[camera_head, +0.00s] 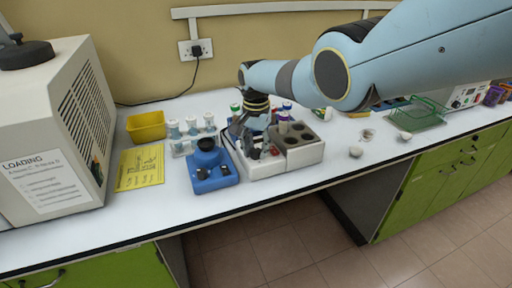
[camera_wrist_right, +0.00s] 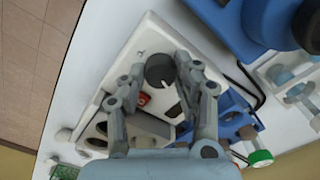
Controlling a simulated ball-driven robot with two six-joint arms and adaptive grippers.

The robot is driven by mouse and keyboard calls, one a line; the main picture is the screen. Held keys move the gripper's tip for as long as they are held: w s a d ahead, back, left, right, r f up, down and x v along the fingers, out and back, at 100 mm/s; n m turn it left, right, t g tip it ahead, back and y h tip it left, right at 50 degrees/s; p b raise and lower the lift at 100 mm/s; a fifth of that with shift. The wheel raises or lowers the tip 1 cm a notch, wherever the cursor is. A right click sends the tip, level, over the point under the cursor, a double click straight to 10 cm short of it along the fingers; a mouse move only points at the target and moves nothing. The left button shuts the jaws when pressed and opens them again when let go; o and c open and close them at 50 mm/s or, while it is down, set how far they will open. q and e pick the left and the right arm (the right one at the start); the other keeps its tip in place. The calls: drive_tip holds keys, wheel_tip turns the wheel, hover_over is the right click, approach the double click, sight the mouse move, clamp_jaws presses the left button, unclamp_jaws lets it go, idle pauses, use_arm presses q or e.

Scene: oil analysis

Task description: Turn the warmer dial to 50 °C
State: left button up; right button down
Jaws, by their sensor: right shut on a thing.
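The warmer (camera_head: 270,168) is a white box with dark round wells on its top, standing near the table's front edge. In the wrist view its white face (camera_wrist_right: 130,60) carries a dark grey round dial (camera_wrist_right: 160,70) and a red switch (camera_wrist_right: 143,98). My right gripper (camera_head: 257,148) reaches down over the warmer's left part. In the wrist view its two fingers (camera_wrist_right: 161,66) are shut on the dial, one on each side. The dial's setting and scale cannot be read. In the head view the gripper hides the dial. My left gripper is not in view.
A blue device (camera_head: 212,180) stands just left of the warmer. A large beige machine (camera_head: 50,130) fills the left. Small white dishes (camera_head: 356,152) and a green rack (camera_head: 418,116) lie to the right.

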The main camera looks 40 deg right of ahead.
sight(256, 150)
drive_tip(key=shift+m, duration=0.6)
drive_tip(key=c, duration=1)
unclamp_jaws()
drive_tip(key=shift+o, duration=0.2)
wheel_tip(256, 150, up, 12)
